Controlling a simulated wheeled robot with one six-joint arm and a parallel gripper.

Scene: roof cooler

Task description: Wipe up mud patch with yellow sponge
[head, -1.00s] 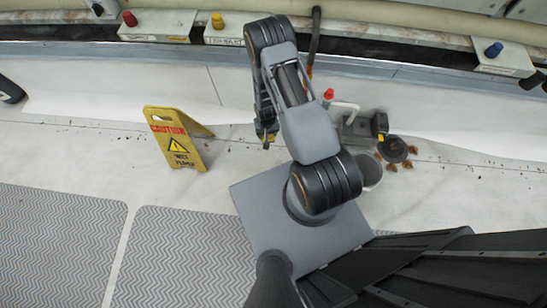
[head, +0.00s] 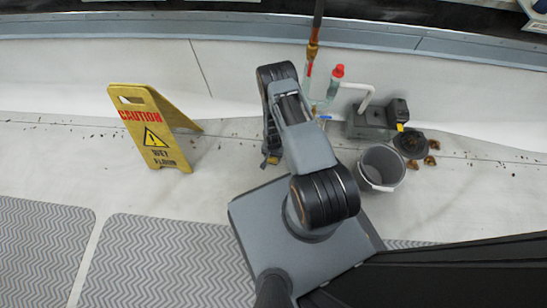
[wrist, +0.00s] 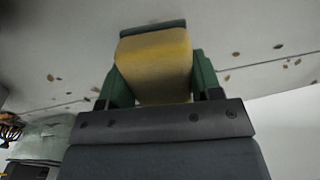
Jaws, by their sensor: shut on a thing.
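My gripper (wrist: 158,78) shows in the wrist view with its two green fingers on either side of the yellow sponge (wrist: 155,62). It is shut on the sponge, which has a dark green face along its far edge. In the head view my gripper (head: 270,157) is at the end of my folded arm, above the pale floor and right of the caution sign; the sponge is mostly hidden there. I cannot make out a clear mud patch in either view; only small dark specks lie scattered on the floor.
A yellow caution sign (head: 150,128) stands at left. A grey bucket (head: 380,167) stands right of my arm, near a grey pump-like unit (head: 372,122), a round dark drain (head: 411,144) with brown bits, and pipes (head: 335,88). Grey patterned mats (head: 165,262) lie in front. Floor left of the sign is open.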

